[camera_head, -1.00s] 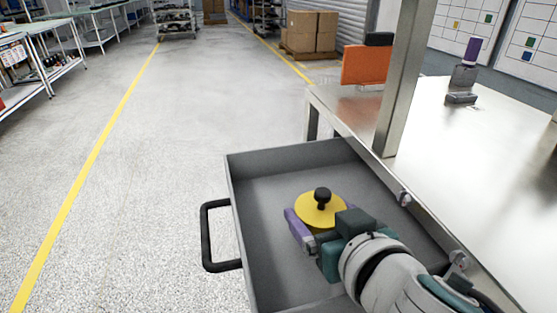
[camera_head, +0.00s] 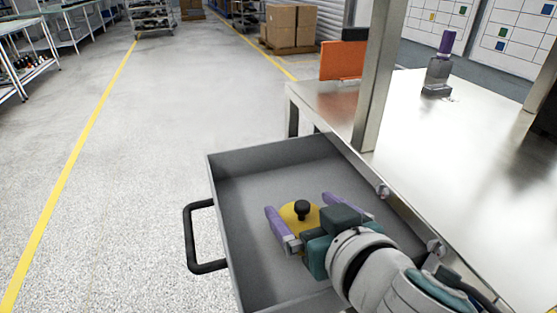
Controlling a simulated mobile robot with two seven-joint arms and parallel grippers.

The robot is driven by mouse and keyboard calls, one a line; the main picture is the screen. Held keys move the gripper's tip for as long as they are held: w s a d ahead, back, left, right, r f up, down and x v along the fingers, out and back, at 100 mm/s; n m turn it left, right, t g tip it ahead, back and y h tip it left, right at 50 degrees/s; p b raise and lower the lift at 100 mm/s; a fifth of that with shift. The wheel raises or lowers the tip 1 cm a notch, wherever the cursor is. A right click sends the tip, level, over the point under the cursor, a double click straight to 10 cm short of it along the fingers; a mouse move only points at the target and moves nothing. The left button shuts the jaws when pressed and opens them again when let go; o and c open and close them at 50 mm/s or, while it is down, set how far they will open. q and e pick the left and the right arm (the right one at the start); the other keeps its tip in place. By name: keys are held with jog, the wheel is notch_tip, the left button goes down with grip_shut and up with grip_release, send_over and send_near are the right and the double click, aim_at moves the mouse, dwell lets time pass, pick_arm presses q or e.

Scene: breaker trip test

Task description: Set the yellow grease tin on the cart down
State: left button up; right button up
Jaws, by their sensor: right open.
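My left gripper is not in view. No separate cart can be told apart from the drawer and bench.
The metal bench (camera_head: 455,140) with an upright post (camera_head: 380,75) stands to the right of the drawer. An orange panel (camera_head: 343,61) and a grey device with a purple top (camera_head: 437,75) are at its back. The drawer's back and left floor are clear.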

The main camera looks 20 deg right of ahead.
jog(key=p+v, duration=0.1)
jog(key=v, duration=1)
jog(key=shift+s+d, duration=0.1)
